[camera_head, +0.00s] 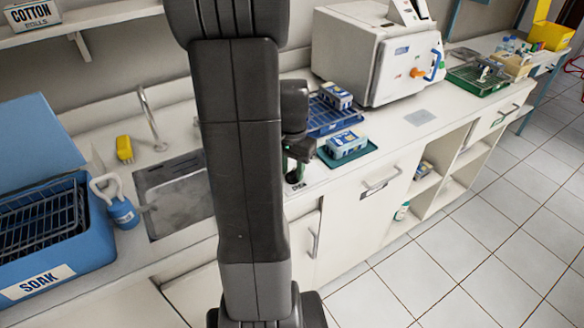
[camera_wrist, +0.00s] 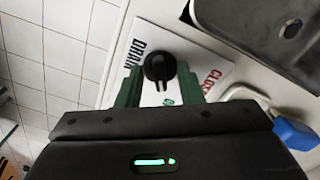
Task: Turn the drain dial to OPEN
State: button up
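The drain dial (camera_wrist: 160,70) is a round black knob with a slotted pointer, on a white label plate (camera_wrist: 150,42). The plate reads DRAIN on its left and CLOSED in red on its right. The pointer faces down in the wrist view, toward a partly hidden green mark. My gripper (camera_wrist: 171,82) is open, with one green finger on each side of the dial and gaps to the knob. In the head view my gripper (camera_head: 298,165) points down at the counter beside the sink, and my arm hides much of that area.
Blue-and-white boxes on trays (camera_head: 347,143) stand close at right. A white sterilizer (camera_head: 375,55) is behind. The floor in front is clear.

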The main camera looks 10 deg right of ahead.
aim_at(292, 172)
notch_tip(292, 172, up, 14)
dwell(0.6)
jog(key=shift+f, duration=0.1)
notch_tip(292, 172, down, 14)
jog(key=shift+r, duration=0.2)
jog(key=shift+f, duration=0.15)
jog(key=shift+n, duration=0.4)
dwell(0.4)
